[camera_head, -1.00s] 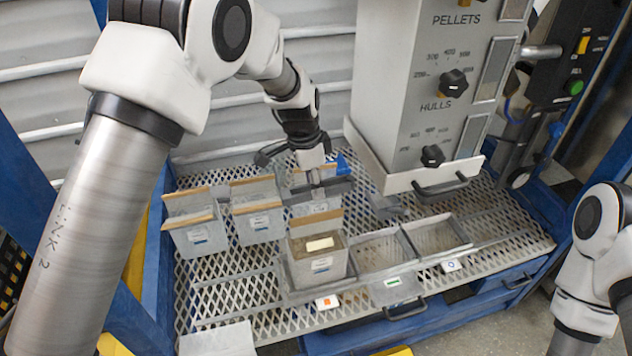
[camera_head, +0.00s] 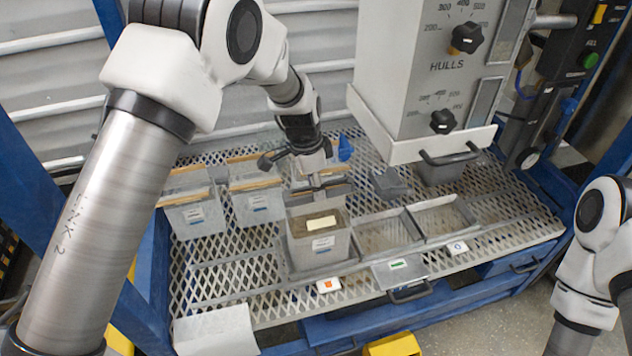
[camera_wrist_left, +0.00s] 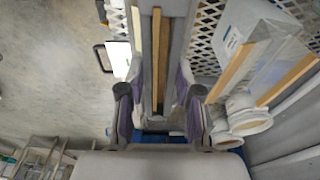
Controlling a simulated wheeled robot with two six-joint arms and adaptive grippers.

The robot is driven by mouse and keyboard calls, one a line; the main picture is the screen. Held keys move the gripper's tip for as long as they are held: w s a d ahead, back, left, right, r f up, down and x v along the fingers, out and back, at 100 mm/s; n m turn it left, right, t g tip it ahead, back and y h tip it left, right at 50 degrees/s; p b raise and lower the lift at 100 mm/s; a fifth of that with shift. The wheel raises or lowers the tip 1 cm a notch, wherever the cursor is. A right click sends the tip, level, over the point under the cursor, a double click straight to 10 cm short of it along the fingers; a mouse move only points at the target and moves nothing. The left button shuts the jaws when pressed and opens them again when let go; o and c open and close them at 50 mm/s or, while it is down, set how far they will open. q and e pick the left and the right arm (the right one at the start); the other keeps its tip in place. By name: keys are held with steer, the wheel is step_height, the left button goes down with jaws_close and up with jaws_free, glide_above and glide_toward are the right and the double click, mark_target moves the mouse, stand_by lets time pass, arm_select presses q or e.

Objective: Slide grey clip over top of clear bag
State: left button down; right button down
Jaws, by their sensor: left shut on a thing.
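A clear bag (camera_head: 320,215) stands upright out of a light grey box with a white label at the middle front of the mesh bench. My left gripper (camera_head: 308,172) reaches down over the bag's top, shut on a dark grey bar, the grey clip (camera_head: 322,192), held level across it. In the left wrist view, my left gripper (camera_wrist_left: 162,110) has its fingers on either side of a long bar and brown strip (camera_wrist_left: 157,60). I cannot tell whether the clip touches the bag's edge. My right arm shows at the right edge; its gripper is out of view.
Two grey boxes (camera_head: 195,215) (camera_head: 258,205) with brown-edged bags stand to the left. Empty trays (camera_head: 440,215) lie to the right, below the grey hopper (camera_head: 425,150). A blue object (camera_head: 344,148) lies behind my gripper. A grey block (camera_head: 388,183) sits nearby.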

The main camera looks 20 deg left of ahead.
stand_by(0.4)
arm_select(q)
steer(key=shift+s+a+p, duration=0.1)
steer(key=shift+p, duration=0.2)
steer(key=c, duration=0.7)
jaws_free()
steer(key=o, duration=0.5)
steer(key=shift+o, duration=0.2)
